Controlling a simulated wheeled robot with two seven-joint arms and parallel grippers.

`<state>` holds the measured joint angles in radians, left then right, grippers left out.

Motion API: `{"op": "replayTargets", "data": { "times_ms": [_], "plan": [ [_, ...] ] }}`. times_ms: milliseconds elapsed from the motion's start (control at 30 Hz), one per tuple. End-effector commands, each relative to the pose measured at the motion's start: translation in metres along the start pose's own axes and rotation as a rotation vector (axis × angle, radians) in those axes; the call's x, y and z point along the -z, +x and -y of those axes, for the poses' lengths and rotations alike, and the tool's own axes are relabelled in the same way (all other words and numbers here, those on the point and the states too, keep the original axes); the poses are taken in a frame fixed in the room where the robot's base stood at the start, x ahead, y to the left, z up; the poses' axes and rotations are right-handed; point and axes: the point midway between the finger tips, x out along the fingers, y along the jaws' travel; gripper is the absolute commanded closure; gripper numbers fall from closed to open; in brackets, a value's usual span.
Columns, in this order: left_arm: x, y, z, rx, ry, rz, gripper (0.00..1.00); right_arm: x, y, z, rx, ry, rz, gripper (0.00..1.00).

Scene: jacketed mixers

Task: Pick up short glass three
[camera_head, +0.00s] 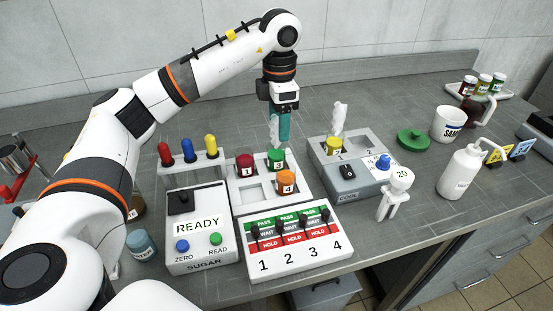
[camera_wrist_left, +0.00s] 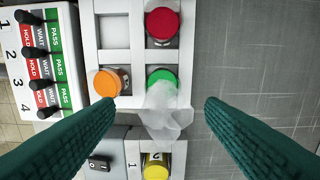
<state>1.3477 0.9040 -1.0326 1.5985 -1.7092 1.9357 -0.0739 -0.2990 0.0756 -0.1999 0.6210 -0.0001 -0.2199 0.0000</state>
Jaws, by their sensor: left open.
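A short glass with a green lid (camera_head: 276,157) stands in the pale rack (camera_head: 300,192); its number is too small to read surely. Beside it in the rack are a red-lidded glass (camera_head: 245,165) and an orange-lidded glass marked 4 (camera_head: 286,183). My left gripper (camera_head: 280,138) is above and just behind the green-lidded glass, pointing down, open and empty. In the left wrist view its teal fingers (camera_wrist_left: 159,105) are spread wide, with the green lid (camera_wrist_left: 161,79) between and slightly beyond the tips. A whitish translucent shape (camera_wrist_left: 168,112) partly covers that lid's near edge.
A yellow-lidded glass (camera_head: 333,146) sits in the grey COOK unit (camera_head: 352,183) to the right, with a whitish shape (camera_head: 339,117) above it. A green lid (camera_head: 413,140) lies farther right.

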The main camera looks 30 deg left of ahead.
Motion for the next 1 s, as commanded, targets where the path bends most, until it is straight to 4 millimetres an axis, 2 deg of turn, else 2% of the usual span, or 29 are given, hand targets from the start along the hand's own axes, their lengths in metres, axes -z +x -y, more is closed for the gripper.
{"op": "replayTargets", "data": {
  "times_ms": [100, 367, 633, 933, 967, 1000],
  "plan": [
    [-0.001, 0.020, 0.000, -0.001, -0.001, 0.002, 0.36, 0.002, -0.002, 0.003, 0.004, -0.002, -0.003, 0.64],
    [-0.002, 0.041, 0.000, -0.003, 0.000, 0.000, 0.36, 0.002, -0.004, 0.005, 0.006, -0.002, -0.004, 0.64],
    [-0.005, 0.079, 0.003, -0.002, 0.001, -0.001, 0.36, 0.002, -0.010, 0.005, 0.006, -0.002, -0.004, 0.64],
    [-0.005, 0.086, 0.003, -0.001, 0.001, -0.003, 0.36, 0.002, -0.010, 0.004, 0.005, -0.002, -0.004, 0.64],
    [-0.005, 0.086, 0.003, -0.001, 0.001, -0.003, 0.38, 0.002, -0.010, 0.004, 0.005, -0.002, -0.004, 0.64],
    [-0.005, 0.085, 0.003, -0.001, 0.001, -0.003, 0.44, 0.002, -0.010, 0.004, 0.005, -0.002, -0.004, 0.64]
  ]
}}
